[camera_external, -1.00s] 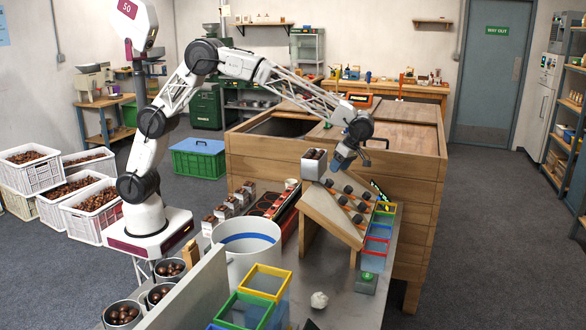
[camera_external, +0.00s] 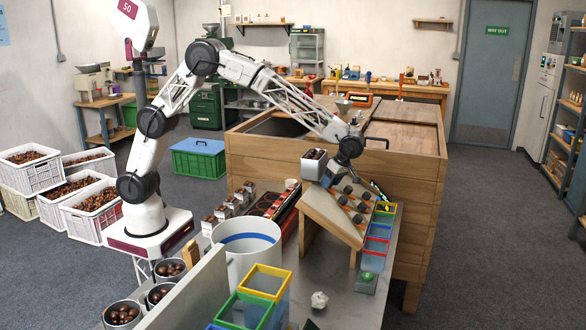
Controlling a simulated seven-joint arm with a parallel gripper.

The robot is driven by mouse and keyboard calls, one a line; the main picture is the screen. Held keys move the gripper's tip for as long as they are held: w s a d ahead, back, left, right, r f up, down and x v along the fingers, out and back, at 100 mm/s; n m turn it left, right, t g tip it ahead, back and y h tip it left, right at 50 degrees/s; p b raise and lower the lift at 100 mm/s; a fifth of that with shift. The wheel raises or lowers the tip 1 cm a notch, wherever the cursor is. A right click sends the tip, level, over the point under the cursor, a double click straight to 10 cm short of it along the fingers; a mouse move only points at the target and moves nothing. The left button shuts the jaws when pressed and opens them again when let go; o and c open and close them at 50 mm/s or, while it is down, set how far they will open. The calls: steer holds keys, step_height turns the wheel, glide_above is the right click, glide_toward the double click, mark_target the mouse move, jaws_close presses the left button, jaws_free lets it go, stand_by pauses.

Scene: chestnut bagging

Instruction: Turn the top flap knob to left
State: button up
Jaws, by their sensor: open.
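The sloped wooden board (camera_external: 322,208) stands on the grey bench, with dark round knobs and orange flaps across its face. A visible knob near the top (camera_external: 348,189) is on the right side of the board. My gripper (camera_external: 327,180) points down and left at the upper end of the board, below the wrist. It is open. Its fingers are small and dark here, and they partly cover the top flap and its knob. I cannot tell whether they touch the knob. A box of chestnuts (camera_external: 314,168) sits at the board's top, close to the left of my gripper.
Coloured-rim bins (camera_external: 377,246) line the board's right side. A large white pot (camera_external: 247,262) stands front left, with yellow and green bins (camera_external: 267,282) before it. A wooden cabinet (camera_external: 408,185) rises close behind the board. A crumpled white lump (camera_external: 319,299) lies on the bench.

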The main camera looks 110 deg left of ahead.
steer(key=shift+f, duration=0.1)
steer(key=c, duration=0.9)
steer(key=shift+m, duration=0.7)
steer(key=o, duration=0.9)
